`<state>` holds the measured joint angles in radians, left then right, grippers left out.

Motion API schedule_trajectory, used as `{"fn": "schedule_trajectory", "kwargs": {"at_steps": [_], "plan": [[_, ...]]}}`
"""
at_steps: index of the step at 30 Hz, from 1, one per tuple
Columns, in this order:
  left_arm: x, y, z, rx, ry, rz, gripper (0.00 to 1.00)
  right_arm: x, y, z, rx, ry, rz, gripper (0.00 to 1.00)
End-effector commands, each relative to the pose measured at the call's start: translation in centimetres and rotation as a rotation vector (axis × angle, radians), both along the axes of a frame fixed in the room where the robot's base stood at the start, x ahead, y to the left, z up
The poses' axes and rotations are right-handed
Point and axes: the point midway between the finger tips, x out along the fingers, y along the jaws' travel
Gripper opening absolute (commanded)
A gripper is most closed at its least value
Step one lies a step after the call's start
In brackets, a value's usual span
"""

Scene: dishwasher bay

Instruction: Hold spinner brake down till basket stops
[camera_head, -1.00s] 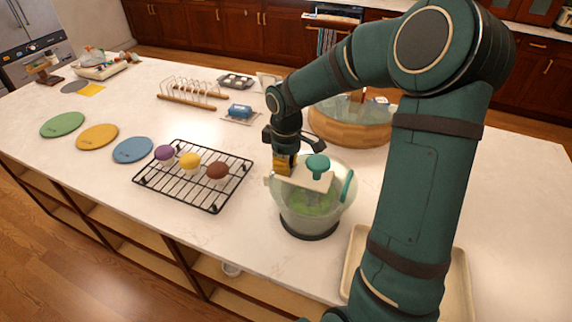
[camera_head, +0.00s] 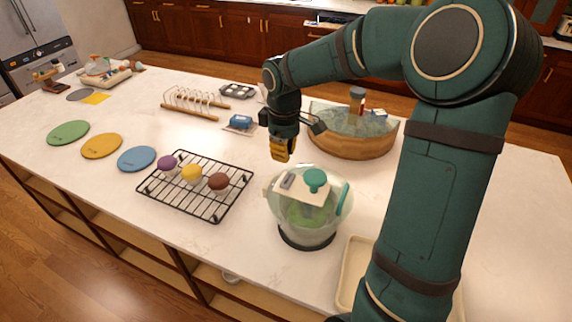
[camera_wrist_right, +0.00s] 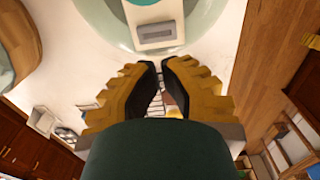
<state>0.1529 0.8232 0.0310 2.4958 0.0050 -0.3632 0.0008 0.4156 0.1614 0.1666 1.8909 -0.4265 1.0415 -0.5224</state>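The salad spinner (camera_head: 321,222) is a clear bowl with a dark base and green contents. Its pale lid bar carries a green knob (camera_head: 315,178) and a grey brake button (camera_head: 287,181). The brake button also shows in the right wrist view (camera_wrist_right: 157,33). My right gripper (camera_head: 281,154) is above and just behind the brake, apart from it. Its yellow fingers (camera_wrist_right: 158,72) are close together with nothing between them. I cannot tell whether the basket turns. My left gripper is out of view.
A black cooling rack (camera_head: 197,204) with purple, yellow and brown cakes stands left of the spinner. A large wooden-sided bowl (camera_head: 352,147) is behind it. A beige tray (camera_head: 354,270) lies at the front right, partly behind my right arm.

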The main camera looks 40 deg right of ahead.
Motion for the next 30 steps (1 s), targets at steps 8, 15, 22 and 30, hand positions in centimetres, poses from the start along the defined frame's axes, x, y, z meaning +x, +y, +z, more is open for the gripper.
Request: {"fn": "schedule_trajectory", "kwargs": {"at_steps": [8, 15, 22, 30], "plan": [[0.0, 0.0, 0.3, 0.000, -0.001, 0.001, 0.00, 0.1, 0.0, 3.9, -0.001, -0.002, 0.001, 0.00], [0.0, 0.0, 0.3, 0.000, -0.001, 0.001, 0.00, 0.0, 0.0, 4.5, 0.000, -0.001, 0.000, 0.00], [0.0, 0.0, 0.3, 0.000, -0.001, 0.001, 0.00, 0.0, 0.0, 4.5, 0.000, -0.001, 0.000, 0.00], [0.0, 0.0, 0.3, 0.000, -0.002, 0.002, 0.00, 0.0, 0.0, 4.5, 0.000, -0.001, 0.000, 0.00]]}}
